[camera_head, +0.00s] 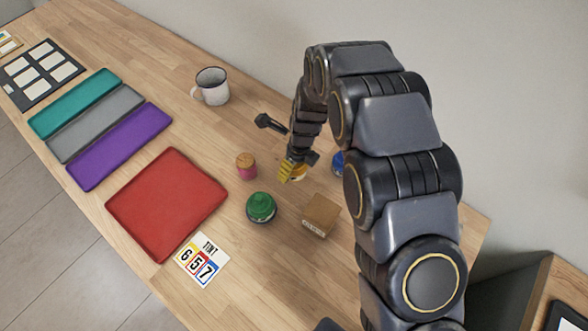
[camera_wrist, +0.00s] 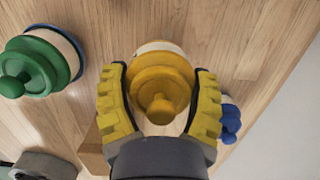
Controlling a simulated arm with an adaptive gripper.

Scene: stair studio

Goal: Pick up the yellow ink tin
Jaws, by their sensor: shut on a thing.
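The yellow ink tin (camera_wrist: 161,84), with a round knob on its lid, sits between the two yellow fingers of my gripper (camera_wrist: 160,105) in the wrist view. The fingers are shut on its sides. In the head view my gripper (camera_head: 291,171) points down at the table, and the tin is mostly hidden behind the fingers and arm. I cannot tell whether the tin touches the table or is just above it.
A green tin (camera_head: 261,208), a pink jar with a cork-coloured top (camera_head: 246,166), a cardboard box (camera_head: 320,215) and a blue item (camera_head: 338,162) stand close around. A mug (camera_head: 211,86) is behind. A red tray (camera_head: 166,203) lies left, with a number card (camera_head: 202,260) in front.

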